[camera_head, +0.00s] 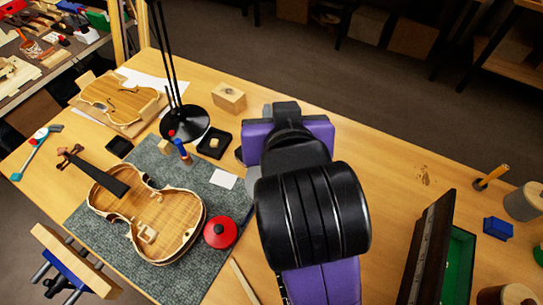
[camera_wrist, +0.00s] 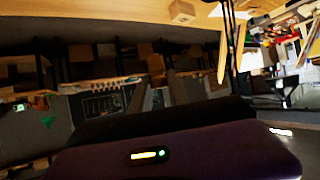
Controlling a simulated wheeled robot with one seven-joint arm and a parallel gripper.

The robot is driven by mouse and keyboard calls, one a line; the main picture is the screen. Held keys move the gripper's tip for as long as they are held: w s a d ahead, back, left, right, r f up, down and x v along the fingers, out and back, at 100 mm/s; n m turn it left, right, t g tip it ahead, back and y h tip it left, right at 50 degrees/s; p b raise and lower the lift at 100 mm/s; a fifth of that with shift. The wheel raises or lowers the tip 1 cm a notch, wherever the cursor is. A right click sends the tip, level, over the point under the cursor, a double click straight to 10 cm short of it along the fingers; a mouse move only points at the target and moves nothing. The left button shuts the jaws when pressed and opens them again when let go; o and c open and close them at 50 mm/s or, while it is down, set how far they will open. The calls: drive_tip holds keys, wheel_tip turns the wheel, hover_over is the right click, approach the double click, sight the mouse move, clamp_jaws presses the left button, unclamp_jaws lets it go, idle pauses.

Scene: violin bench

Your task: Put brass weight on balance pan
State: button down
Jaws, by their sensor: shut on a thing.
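My gripper (camera_wrist: 156,84) shows in the wrist view as two dark fingers with a narrow gap. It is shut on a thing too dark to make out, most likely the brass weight. In the head view my purple wrist (camera_head: 318,128) is above the right-hand part of the bench, and my arm hides the fingers. I see no brass weight lying on the bench. I cannot clearly pick out a balance pan. A small black square tray (camera_head: 224,151) with a pale piece in it stands left of my wrist.
A violin body (camera_head: 180,208) and red round tin (camera_head: 221,233) are on the grey mat (camera_head: 92,232). A tall black stand (camera_head: 184,136) and wooden block (camera_head: 229,97) are behind. An open case (camera_head: 462,262) is at right.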

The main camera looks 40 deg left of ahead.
drive_tip(key=shift+a+f, duration=0.1)
drive_tip(key=shift+a, duration=0.2)
wheel_tip(320, 180, down, 20)
drive_tip(key=shift+w+r, duration=0.1)
drive_tip(key=shift+r, duration=0.1)
drive_tip(key=shift+f, duration=0.15)
drive_tip(key=c, duration=1.3)
unclamp_jaws()
drive_tip(key=shift+o, duration=0.2)
drive_tip(key=shift+r, duration=0.2)
drive_tip(key=v, duration=1.2)
drive_tip(key=shift+b, duration=0.45)
